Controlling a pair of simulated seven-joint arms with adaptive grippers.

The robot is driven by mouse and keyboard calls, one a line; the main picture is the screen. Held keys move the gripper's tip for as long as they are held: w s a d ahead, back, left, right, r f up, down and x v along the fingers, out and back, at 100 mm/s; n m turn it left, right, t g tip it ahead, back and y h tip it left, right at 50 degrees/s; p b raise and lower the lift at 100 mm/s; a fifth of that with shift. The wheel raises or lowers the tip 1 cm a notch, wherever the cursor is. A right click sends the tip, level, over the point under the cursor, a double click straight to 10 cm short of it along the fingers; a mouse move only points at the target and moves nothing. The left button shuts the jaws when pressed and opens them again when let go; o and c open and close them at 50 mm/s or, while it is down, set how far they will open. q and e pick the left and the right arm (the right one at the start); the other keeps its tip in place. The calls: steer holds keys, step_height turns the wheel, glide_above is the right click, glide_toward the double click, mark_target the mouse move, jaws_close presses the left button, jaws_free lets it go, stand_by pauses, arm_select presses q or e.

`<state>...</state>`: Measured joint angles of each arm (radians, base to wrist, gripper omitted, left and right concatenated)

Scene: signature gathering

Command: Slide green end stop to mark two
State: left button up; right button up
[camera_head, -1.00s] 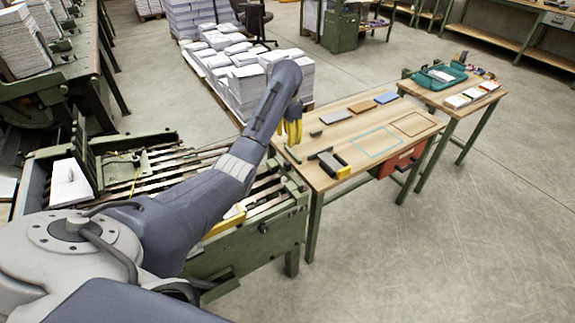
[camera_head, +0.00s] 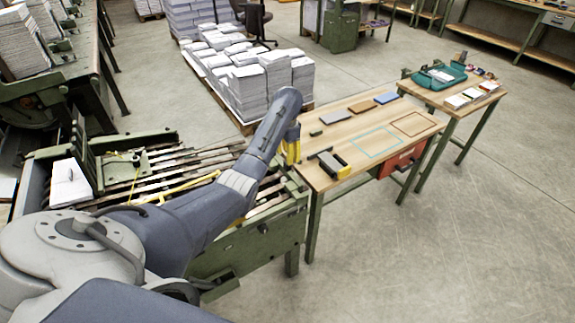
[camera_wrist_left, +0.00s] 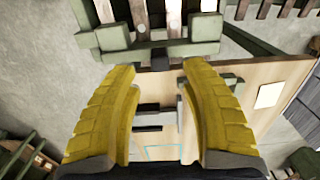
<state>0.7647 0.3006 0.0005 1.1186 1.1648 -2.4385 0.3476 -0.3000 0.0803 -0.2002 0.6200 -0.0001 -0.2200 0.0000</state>
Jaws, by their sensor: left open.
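My left gripper (camera_head: 291,146) hangs over the left end of the wooden table (camera_head: 345,118), beside the green slatted machine. In the left wrist view its two yellow fingers (camera_wrist_left: 160,72) are spread wide with nothing held between them. A green bar (camera_wrist_left: 222,80), probably the green end stop, lies on the wood near the table's machine-side edge, beside and partly behind one finger. In the head view the fingers cover that spot. I cannot make out mark two in either view. My right gripper is not in view.
A dark tool with a grey and yellow block (camera_head: 334,165) lies at the table's near edge. A small dark block (camera_head: 315,133), a brown block (camera_head: 362,107) and a blue block (camera_head: 386,97) lie farther back. A cyan outline (camera_head: 376,139) encloses bare wood.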

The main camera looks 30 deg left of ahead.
mark_target(284, 172)
arm_select(q)
steer(key=shift+f, duration=2.65)
jaws_close()
